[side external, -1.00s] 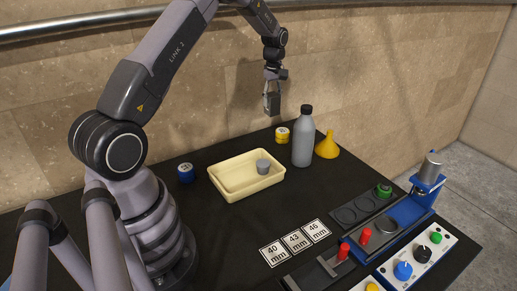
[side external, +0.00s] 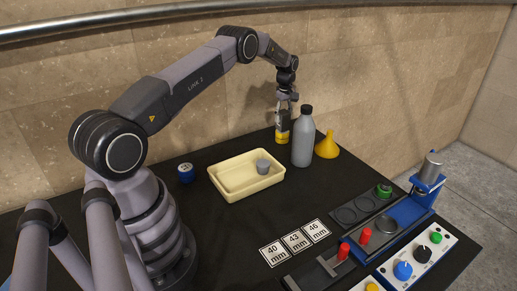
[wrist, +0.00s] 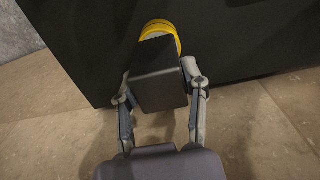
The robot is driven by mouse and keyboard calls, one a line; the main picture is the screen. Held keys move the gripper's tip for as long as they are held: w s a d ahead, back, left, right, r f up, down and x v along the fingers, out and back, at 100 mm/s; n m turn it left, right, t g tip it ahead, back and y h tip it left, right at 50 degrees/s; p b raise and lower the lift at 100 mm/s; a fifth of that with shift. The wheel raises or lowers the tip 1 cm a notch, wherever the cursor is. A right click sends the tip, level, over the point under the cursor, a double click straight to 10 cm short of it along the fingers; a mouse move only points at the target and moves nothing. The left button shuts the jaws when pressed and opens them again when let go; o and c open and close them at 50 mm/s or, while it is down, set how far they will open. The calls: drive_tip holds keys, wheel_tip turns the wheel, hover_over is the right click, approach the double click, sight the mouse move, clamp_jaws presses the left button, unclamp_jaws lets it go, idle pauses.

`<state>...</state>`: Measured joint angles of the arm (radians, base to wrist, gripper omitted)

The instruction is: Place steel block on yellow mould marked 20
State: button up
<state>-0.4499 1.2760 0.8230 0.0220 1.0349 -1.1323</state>
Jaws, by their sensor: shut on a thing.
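The steel block (wrist: 162,76) is a dark grey block between the fingers of my gripper (side external: 283,118) in the wrist view. My gripper (wrist: 159,88) is shut on it. The yellow mould (side external: 281,138) stands at the far edge of the table, left of the grey bottle. In the wrist view the yellow mould (wrist: 160,27) shows as a round yellow rim just past the block's far end, partly hidden by it. In the side view the block is low over the mould; I cannot tell whether they touch. The mould's marking is not readable.
A grey bottle (side external: 302,140) stands close to the right of my gripper, with a yellow funnel (side external: 327,147) beyond it. A cream tray (side external: 222,191) holding a grey cylinder (side external: 262,166) and a blue mould (side external: 186,173) are to the left. The wall is close behind.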

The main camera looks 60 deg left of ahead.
drive_tip(key=shift+w+f, duration=0.1)
drive_tip(key=shift+f, duration=0.05)
drive_tip(key=shift+f, duration=0.15)
drive_tip(key=o, duration=1.2)
drive_tip(key=shift+f, duration=0.1)
